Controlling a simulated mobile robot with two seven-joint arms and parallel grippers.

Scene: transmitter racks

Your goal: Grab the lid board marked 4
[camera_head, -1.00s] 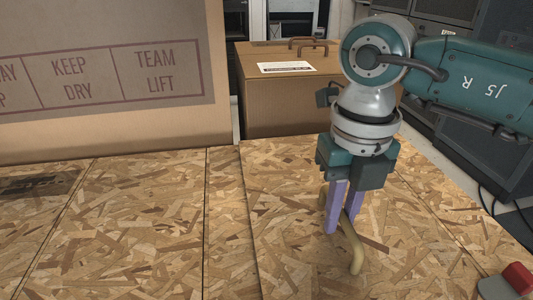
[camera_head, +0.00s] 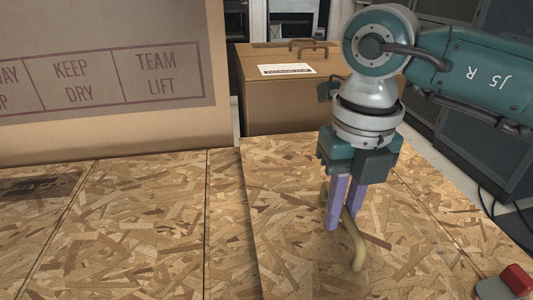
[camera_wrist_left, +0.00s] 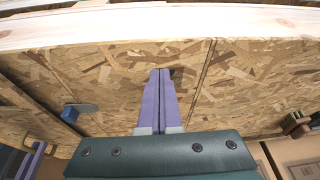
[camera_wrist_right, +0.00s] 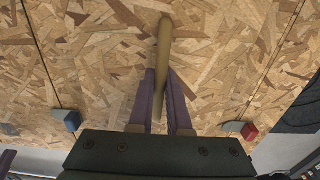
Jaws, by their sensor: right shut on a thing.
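An OSB lid board (camera_head: 300,255) lies at the right of the wooden top in the head view. It carries a tan curved handle (camera_head: 355,250). My right gripper (camera_head: 341,222) is shut around this handle, pointing down. The right wrist view shows the handle (camera_wrist_right: 163,65) running between the purple fingers. I see no number 4 on this board. My left gripper is outside the head view. In the left wrist view its purple fingers (camera_wrist_left: 161,85) are together and empty, before an OSB surface (camera_wrist_left: 110,65).
A large carton (camera_head: 110,110) printed KEEP DRY and TEAM LIFT stands at the back left. A smaller carton (camera_head: 285,105) with a handle stands behind the board. A red and grey piece (camera_head: 515,280) sits at the right corner. A dark, unreadable marking (camera_head: 40,185) lies at the left.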

